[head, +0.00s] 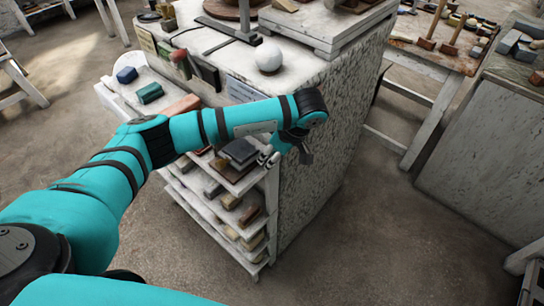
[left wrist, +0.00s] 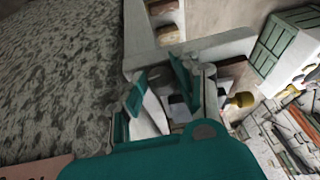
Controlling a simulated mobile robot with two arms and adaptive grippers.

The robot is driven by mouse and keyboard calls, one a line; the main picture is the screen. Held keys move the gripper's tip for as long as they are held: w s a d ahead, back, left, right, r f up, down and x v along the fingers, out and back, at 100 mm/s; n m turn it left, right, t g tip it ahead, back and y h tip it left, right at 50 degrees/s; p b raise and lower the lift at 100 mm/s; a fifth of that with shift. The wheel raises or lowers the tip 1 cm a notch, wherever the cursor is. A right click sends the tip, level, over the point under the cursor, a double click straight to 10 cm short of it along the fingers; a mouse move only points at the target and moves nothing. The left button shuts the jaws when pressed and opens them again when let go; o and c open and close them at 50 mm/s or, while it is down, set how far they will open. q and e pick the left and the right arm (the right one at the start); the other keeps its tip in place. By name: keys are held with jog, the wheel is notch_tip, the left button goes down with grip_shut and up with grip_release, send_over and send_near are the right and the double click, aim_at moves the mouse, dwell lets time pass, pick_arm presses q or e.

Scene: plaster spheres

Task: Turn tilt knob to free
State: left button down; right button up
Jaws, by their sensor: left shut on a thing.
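My left gripper (head: 268,159) is low at the front right corner of the speckled white stand, beside the open shelves. Its fingers also show in the left wrist view (left wrist: 172,95), beside a pale shelf edge. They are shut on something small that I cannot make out. A red-ended knob or handle (head: 180,57) sticks out at the upper front of the stand, well away from this gripper. I cannot tell whether it is the tilt knob, and no "free" mark is readable. My right gripper is not in view.
A white plaster sphere (head: 268,57) rests on the stand top (head: 306,68). A yellow-topped object (left wrist: 241,100) lies beyond the fingers. A tool bench (head: 432,57) stands at the right. Floor (head: 350,225) is clear in front.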

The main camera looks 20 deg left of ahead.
pick_arm(q)
jog(key=shift+t, duration=0.4)
jog(key=c, duration=1.3)
grip_release()
jog(key=shift+s, duration=0.1)
jog(key=shift+r, duration=0.15)
jog(key=v, duration=1.2)
jog(key=shift+a, duration=0.2)
